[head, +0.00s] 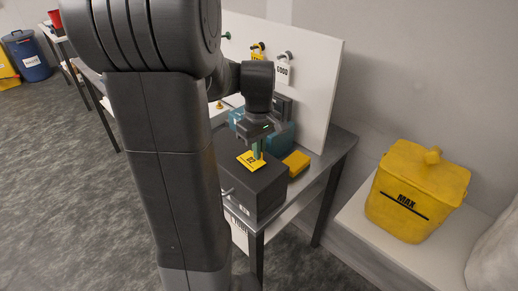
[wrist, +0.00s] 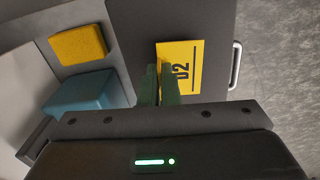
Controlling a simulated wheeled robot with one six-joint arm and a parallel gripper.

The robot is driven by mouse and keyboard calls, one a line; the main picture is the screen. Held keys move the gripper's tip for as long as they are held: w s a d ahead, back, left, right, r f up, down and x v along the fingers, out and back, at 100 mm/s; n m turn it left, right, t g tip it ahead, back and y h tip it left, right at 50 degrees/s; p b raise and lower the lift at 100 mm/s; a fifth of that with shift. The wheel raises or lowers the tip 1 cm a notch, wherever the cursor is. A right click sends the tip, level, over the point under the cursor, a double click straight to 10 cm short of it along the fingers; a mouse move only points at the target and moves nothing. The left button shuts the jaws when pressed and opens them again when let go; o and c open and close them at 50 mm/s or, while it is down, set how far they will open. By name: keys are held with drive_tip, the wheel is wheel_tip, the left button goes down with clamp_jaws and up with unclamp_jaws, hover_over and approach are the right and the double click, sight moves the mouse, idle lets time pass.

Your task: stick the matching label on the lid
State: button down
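A yellow label (head: 252,160) with black characters, which look like "02" or "D2", shows at the top of a dark box (head: 265,190). The wrist view shows the label (wrist: 190,52) against the dark top, which has a pale handle (wrist: 235,65) at one side. My gripper (head: 257,150) points down at the label. Its two green fingers (wrist: 158,68) are close together at the label's left edge, and one finger covers part of it. I cannot tell whether they pinch the label or whether it lies flat on the lid.
A teal object (head: 278,137) and a yellow block (head: 297,162) are beside the dark box on the bench. A white panel (head: 318,90) behind holds hanging tags, including a white one (head: 282,72). A yellow bin (head: 418,190) marked MAX stands on a ledge at right.

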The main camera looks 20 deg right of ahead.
drive_tip(key=shift+f+b, duration=0.3)
drive_tip(key=shift+f, duration=0.3)
idle(1.0)
drive_tip(key=c, duration=1.6)
unclamp_jaws()
drive_tip(key=shift+r, duration=0.1)
wheel_tip(320, 180, up, 14)
drive_tip(key=shift+f+b, duration=0.1)
drive_tip(key=shift+b, duration=0.25)
